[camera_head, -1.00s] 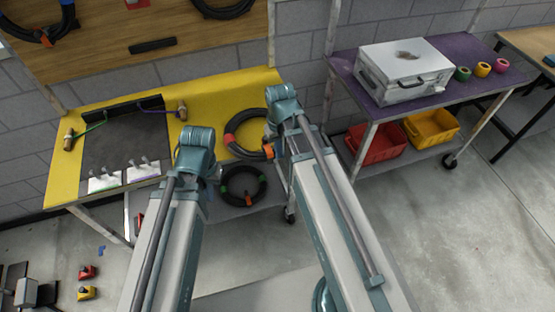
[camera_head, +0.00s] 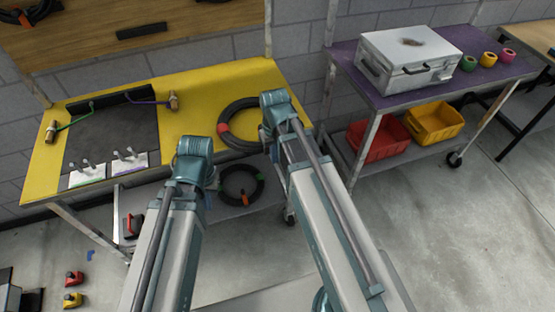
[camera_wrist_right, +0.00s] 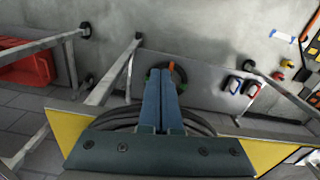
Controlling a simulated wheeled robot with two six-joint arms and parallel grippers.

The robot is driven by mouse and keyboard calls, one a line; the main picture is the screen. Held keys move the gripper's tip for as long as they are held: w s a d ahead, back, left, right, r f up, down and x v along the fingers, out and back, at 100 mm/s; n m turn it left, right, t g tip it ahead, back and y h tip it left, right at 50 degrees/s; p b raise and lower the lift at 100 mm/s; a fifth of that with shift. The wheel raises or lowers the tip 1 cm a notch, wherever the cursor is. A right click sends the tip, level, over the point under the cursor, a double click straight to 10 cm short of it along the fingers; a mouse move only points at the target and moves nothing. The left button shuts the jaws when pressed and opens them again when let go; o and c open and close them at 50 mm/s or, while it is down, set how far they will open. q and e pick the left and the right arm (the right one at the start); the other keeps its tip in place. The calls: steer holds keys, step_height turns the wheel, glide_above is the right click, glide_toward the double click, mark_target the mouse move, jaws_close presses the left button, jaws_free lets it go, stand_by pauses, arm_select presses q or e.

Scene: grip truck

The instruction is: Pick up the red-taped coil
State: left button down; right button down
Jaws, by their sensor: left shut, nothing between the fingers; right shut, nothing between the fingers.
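The red-taped coil (camera_head: 238,103) is a black cable ring with a red tape band. It lies flat on the yellow table top near its right end. My right arm's elbow covers part of its right side in the head view. In the right wrist view a black coil (camera_wrist_right: 205,122) shows on both sides of my right gripper (camera_wrist_right: 162,72), whose blue fingers are shut and empty. The gripper hides the middle of the coil, and I cannot tell the height between them. My left gripper is not visible; only its arm shows in the head view.
Another black coil (camera_head: 242,186) with green and orange tape lies on the lower shelf. A purple table (camera_head: 350,58) at right bears a silver case (camera_head: 405,55). The floor at right is clear.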

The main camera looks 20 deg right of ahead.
steer(key=shift+w+a+r, duration=0.15)
steer(key=shift+w, duration=1)
steer(key=shift+w+a, duration=0.15)
steer(key=shift+w, duration=0.7)
steer(key=shift+s, duration=0.1)
